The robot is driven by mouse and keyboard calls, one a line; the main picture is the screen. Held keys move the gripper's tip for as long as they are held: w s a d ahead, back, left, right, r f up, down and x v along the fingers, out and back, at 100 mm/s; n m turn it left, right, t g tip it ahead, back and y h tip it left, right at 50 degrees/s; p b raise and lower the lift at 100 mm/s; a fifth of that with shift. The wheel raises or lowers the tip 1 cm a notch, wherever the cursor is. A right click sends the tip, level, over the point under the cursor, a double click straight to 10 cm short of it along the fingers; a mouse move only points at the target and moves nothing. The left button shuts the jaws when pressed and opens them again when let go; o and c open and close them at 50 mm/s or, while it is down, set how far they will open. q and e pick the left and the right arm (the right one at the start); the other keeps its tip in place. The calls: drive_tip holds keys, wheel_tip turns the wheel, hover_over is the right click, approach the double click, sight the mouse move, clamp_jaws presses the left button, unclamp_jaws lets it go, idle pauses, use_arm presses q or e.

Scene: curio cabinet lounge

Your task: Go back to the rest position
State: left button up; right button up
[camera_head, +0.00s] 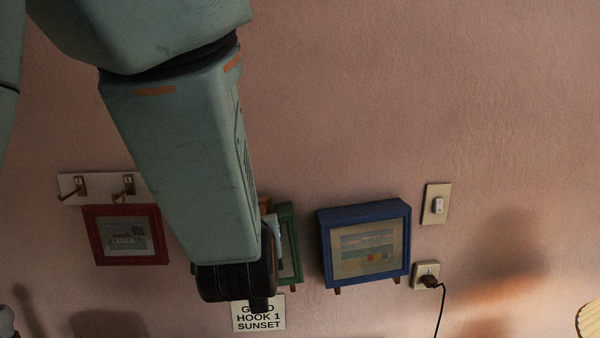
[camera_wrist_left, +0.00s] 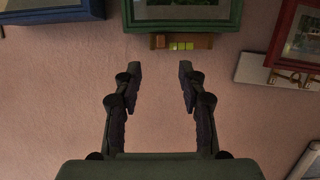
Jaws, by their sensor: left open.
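My left arm hangs down from the top left in the head view, and its dark wrist end is in front of the wall pictures. In the left wrist view my left gripper (camera_wrist_left: 160,78) is open, with two dark fingers apart and nothing between them but pink wall. The green-framed picture (camera_wrist_left: 187,22) is beyond the fingertips there; it is mostly hidden behind my arm in the head view (camera_head: 290,245). My right gripper is in neither view.
A blue-framed picture (camera_head: 366,243) hangs right of my arm, and a red-framed picture (camera_head: 126,235) hangs left under a hook board (camera_head: 99,188). A switch (camera_head: 436,204) and a plugged socket (camera_head: 426,272) are right. Upper right wall is bare.

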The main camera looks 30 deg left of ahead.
use_arm(q)
drive_tip(key=s+d+f+m+g+h+b, duration=0.2)
drive_tip(key=s+f+b, duration=0.1)
drive_tip(key=f, duration=0.9)
drive_tip(key=s+d+f+m+g+h+b, duration=0.2)
drive_tip(key=f+m+b, duration=0.1)
drive_tip(key=f, duration=0.8)
drive_tip(key=s+d+f+m+g+h+b, duration=0.2)
drive_tip(key=s+d+f+b, duration=0.1)
drive_tip(key=f, duration=0.9)
drive_tip(key=s+f+g+h+b, duration=0.1)
drive_tip(key=s+f+g+b, duration=0.5)
drive_tip(key=s+f, duration=1.6)
drive_tip(key=shift+s+d+f+b, duration=0.3)
drive_tip(key=shift+f+b, duration=0.4)
drive_tip(key=shift+b, duration=0.45)
drive_tip(key=shift+a, duration=0.1)
